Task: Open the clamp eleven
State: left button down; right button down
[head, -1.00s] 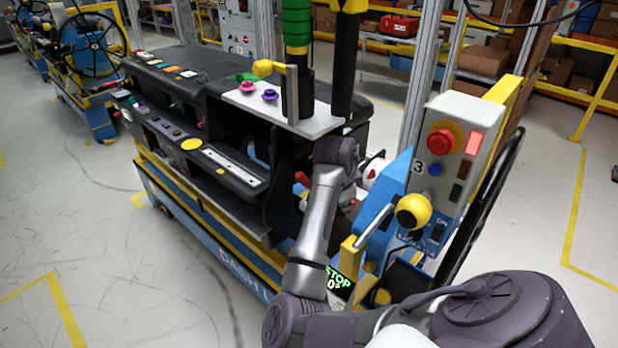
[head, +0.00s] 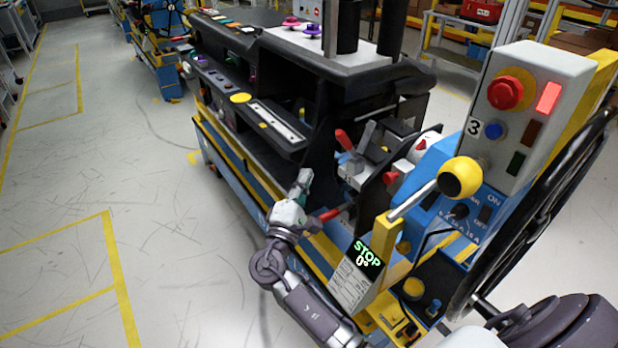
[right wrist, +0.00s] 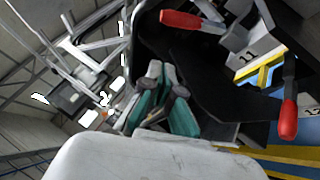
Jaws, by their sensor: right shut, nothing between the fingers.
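The clamp numbered 11 sits at the near end of the dashboard, a grey block (head: 352,172) with a red-tipped lever (head: 343,140) standing up at a tilt. Another red handle (head: 332,214) sticks out lower down. In the right wrist view the block (right wrist: 250,52) shows its number, with one red handle (right wrist: 192,21) to its left and another red handle (right wrist: 288,118) below right. My right gripper (head: 303,181) is shut and empty, left of the clamp and apart from both handles. Its teal-sided fingers (right wrist: 164,76) show in the wrist view. My left gripper is not in view.
A control box (head: 525,110) with a red button stands to the right. A yellow ball knob (head: 461,178) on a bar and a STOP display (head: 367,256) are close to my right arm. The floor (head: 150,200) on the left is clear.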

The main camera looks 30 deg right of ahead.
aim_at(346, 142)
jog(key=w+d+r+p, duration=0.3)
jog(key=d+p, duration=0.1)
jog(key=d, duration=0.4)
jog(key=shift+w+d+r+p, duration=0.25)
jog(key=shift+d+r+p, duration=0.05)
jog(key=shift+r, duration=0.05)
